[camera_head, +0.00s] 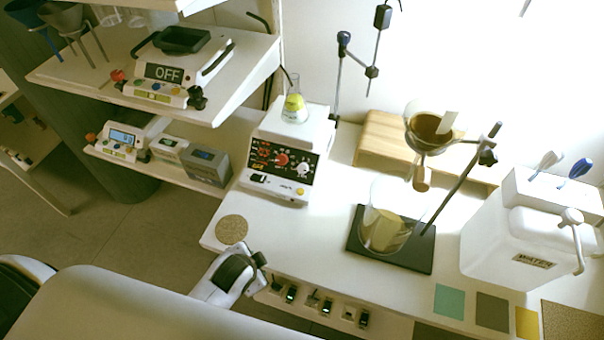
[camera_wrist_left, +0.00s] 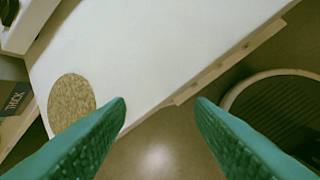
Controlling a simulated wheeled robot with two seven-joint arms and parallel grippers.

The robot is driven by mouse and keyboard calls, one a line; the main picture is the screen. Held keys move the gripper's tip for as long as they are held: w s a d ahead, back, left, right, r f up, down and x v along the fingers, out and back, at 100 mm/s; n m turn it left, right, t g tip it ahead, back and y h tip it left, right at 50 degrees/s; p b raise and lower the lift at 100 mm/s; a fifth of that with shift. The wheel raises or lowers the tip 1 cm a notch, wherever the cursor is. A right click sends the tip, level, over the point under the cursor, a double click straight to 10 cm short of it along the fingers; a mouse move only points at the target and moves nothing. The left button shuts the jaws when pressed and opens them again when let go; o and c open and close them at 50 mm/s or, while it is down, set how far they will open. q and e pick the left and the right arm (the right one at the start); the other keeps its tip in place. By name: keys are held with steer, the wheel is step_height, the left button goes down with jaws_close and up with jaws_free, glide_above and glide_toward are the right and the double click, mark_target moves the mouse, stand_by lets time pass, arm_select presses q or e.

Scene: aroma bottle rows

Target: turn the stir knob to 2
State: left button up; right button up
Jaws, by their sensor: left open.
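The stirrer hotplate (camera_head: 287,140) is a white box on the bench with a black front panel. A red knob (camera_head: 282,159) and a white knob (camera_head: 303,170) sit on the panel. I cannot read which one is the stir knob or its setting. A flask with yellow liquid (camera_head: 294,106) stands on top. My left gripper (camera_head: 262,262) is below and in front of the hotplate, near the bench's front edge, apart from the knobs. In the left wrist view its green fingers (camera_wrist_left: 160,101) are spread and empty. My right gripper is out of sight.
A round cork mat (camera_head: 232,229) lies at the bench's left front corner; it also shows in the wrist view (camera_wrist_left: 71,100). Grey boxes (camera_head: 206,167) stand left of the hotplate. A beaker (camera_head: 385,229) on a black stand base is to the right.

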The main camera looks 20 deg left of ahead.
arm_select(q)
steer(key=w+r+m+t, duration=0.1)
steer(key=w+m, duration=0.1)
steer(key=m, duration=0.1)
steer(key=w+r+m+t, duration=0.1)
steer(key=w+m, duration=0.2)
steer(key=m, duration=0.1)
steer(key=w+r+m+t, duration=0.1)
steer(key=w+m, duration=0.2)
steer(key=m, duration=0.1)
steer(key=shift+w+r+t+y, duration=0.2)
steer(key=shift+r+t+y, duration=0.1)
steer(key=shift+r+y, duration=0.1)
steer(key=w+d+r+m+t, duration=0.1)
steer(key=w+r+m+t, duration=0.25)
steer(key=m, duration=0.45)
steer(key=m+t+h, duration=0.2)
steer(key=m, duration=0.7)
glide_toward(302, 169)
steer(key=shift+g, duration=0.25)
steer(key=x, duration=0.5)
steer(key=b+x, duration=0.1)
steer(key=x, duration=0.2)
steer(key=shift+w+r, duration=0.15)
steer(key=shift+w, duration=0.25)
steer(key=shift+c, duration=0.6)
steer(key=c, duration=0.9)
